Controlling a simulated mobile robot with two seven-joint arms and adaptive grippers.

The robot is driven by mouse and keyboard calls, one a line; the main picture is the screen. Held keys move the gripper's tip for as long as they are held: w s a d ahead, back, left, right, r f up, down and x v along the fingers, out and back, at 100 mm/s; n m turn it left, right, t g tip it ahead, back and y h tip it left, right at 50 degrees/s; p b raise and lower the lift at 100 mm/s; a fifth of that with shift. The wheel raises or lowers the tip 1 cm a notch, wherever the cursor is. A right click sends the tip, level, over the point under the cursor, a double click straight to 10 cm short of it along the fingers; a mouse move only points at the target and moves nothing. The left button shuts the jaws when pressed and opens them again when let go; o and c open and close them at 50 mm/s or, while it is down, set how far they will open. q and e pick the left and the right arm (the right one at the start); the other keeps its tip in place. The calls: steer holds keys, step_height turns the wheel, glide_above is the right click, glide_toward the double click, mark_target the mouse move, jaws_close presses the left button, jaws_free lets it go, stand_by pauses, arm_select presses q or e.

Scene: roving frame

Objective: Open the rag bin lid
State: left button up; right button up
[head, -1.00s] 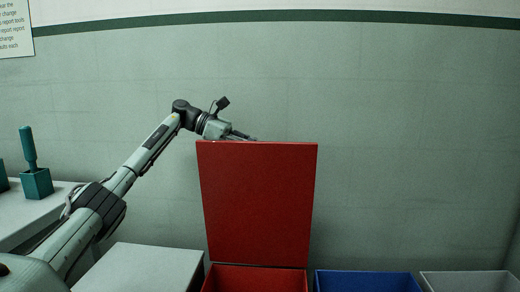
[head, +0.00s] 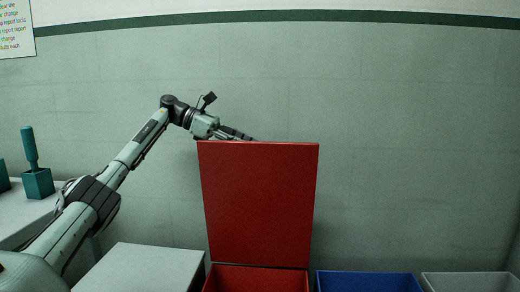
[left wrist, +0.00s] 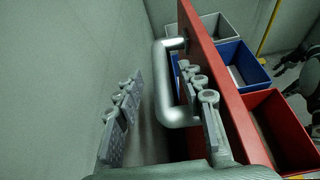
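The red rag bin lid (head: 258,205) stands upright in the head view, hinged at the back of the red bin (head: 262,280), whose top is uncovered. In the left wrist view the lid (left wrist: 218,75) is seen edge-on, with a silver bar handle (left wrist: 162,85) on its outer face. My left gripper (head: 245,138) is at the lid's top edge, its tips partly hidden behind it. In the left wrist view my left gripper (left wrist: 163,112) is open, its fingers apart. One finger is close to the handle and lid, the other stands clear toward the wall. My right gripper is not identifiable.
A blue bin (head: 367,282) and a grey bin (head: 468,282) stand to the right of the red bin. A pale box-like surface (head: 140,268) is to its left. A teal holder with a handled tool (head: 38,184) sits on the left counter. A wall is behind the lid.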

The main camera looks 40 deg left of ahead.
arm_select(q)
steer(key=v, duration=0.8)
